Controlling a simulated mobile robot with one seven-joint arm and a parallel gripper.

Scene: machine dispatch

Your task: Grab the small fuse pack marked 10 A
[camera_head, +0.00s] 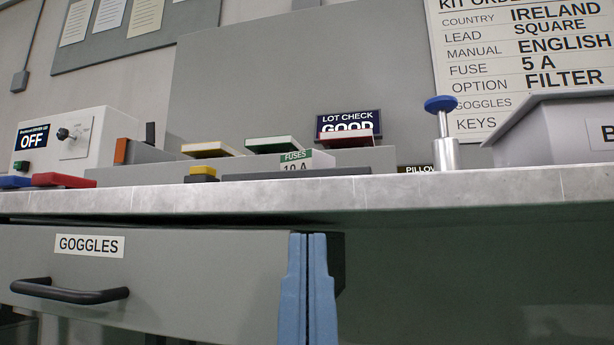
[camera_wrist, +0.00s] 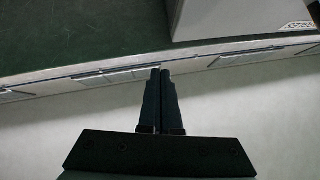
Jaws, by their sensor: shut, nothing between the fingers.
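The fuse pack appears above and behind the fingertips. In the wrist view my gripper (camera_wrist: 160,70) is also shut, and the fuse pack cannot be made out there.
The bench edge (camera_head: 420,187) and GOGGLES drawer (camera_head: 180,275) are close to my gripper. Yellow (camera_head: 208,149), green (camera_head: 275,144) and red (camera_head: 344,140) flat items stand behind the pack. A blue-knobbed plunger (camera_head: 444,135) and grey bin (camera_head: 550,130) stand to the right.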

